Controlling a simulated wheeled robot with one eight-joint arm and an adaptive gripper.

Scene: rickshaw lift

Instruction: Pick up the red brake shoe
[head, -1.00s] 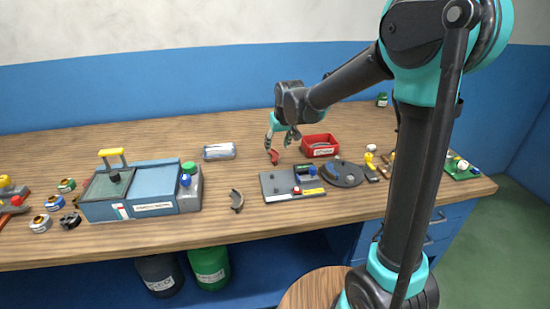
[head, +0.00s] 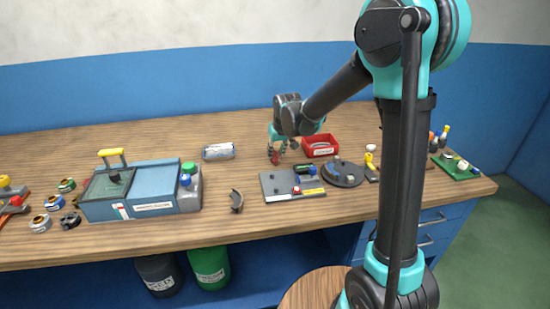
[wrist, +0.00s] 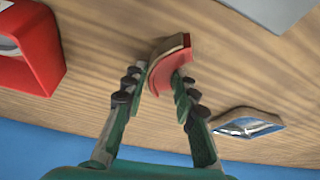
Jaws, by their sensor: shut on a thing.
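The red brake shoe (wrist: 170,66) is a curved red piece with a brownish lining along one edge. In the wrist view it sits between the two fingertips of my gripper (wrist: 160,78), which is shut on it. In the head view the red shoe (head: 275,157) shows small beneath my gripper (head: 278,154), at table height on the wooden bench (head: 240,235). I cannot tell whether it touches the wood. My fingers hide part of it.
A red bin (head: 320,146) stands just right of my gripper. A grey fixture board (head: 280,184) lies in front, with a dark round disc (head: 343,173) beside it. A dark curved shoe (head: 237,201) and a clear packet (head: 218,151) lie to the left.

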